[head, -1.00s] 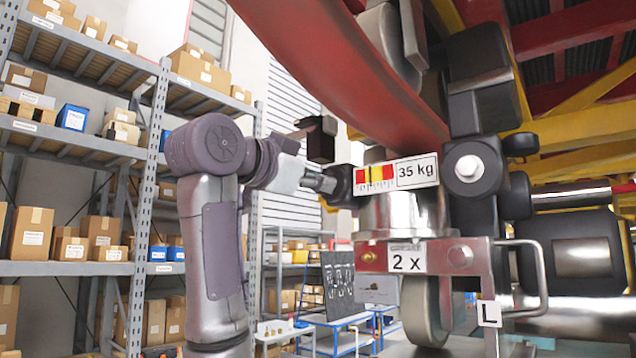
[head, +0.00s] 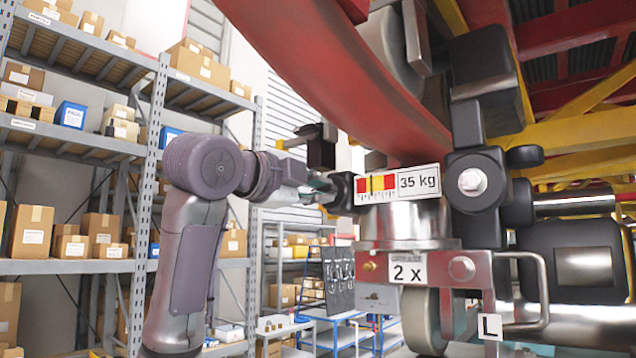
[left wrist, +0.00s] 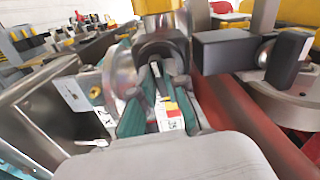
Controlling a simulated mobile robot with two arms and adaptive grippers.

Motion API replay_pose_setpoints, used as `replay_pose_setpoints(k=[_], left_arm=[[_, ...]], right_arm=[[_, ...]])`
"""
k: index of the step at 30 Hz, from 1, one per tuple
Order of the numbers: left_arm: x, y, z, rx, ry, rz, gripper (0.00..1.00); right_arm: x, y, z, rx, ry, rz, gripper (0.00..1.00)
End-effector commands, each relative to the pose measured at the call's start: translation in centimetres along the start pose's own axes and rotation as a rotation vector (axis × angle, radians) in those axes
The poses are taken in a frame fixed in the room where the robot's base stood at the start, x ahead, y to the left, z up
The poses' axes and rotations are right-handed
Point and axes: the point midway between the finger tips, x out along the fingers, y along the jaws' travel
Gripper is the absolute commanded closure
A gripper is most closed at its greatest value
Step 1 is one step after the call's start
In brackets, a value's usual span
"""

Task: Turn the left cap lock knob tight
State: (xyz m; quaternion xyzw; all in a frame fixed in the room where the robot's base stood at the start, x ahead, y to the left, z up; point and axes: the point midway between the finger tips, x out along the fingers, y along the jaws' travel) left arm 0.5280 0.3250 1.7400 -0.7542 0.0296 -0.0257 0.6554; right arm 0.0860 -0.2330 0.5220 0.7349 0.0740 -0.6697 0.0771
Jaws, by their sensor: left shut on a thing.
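The left cap lock knob (head: 342,188) is dark and round, at the left end of the "35 kg" label (head: 398,184) in the head view. My left gripper (head: 326,187) reaches it from the left, with its fingers closed on the knob. In the left wrist view, the teal fingers (left wrist: 158,98) run up to the dark, ring-like knob (left wrist: 164,46) and sit on either side of it. The fingers partly hide the knob, so how tight it is cannot be told. My right gripper is not in view.
A curved red rail (head: 345,75) passes above my left gripper. A black block (head: 322,152) hangs just above the wrist. A metal frame with a "2 X" label (head: 408,270) and a wheel (head: 424,318) lie below right. Shelves with boxes (head: 98,228) stand behind my arm.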

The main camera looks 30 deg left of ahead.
Motion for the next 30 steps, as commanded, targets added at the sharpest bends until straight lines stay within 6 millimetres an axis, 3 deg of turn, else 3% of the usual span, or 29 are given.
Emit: replay_pose_setpoints(k=[10,27,28,30], left_arm=[[0.04,-0.01,0.0,0.148,0.0,0.001,1.0],[0.04,0.1,-0.01,0.176,0.0,0.003,1.0],[0.04,0.11,-0.01,0.176,0.0,0.003,0.84],[0.04,0.1,-0.02,0.176,0.0,0.002,0.73]], right_arm=[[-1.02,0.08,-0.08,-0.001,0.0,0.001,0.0],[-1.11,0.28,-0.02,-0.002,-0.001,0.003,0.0],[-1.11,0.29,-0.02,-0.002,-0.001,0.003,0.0],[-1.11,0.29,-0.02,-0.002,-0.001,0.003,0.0]])
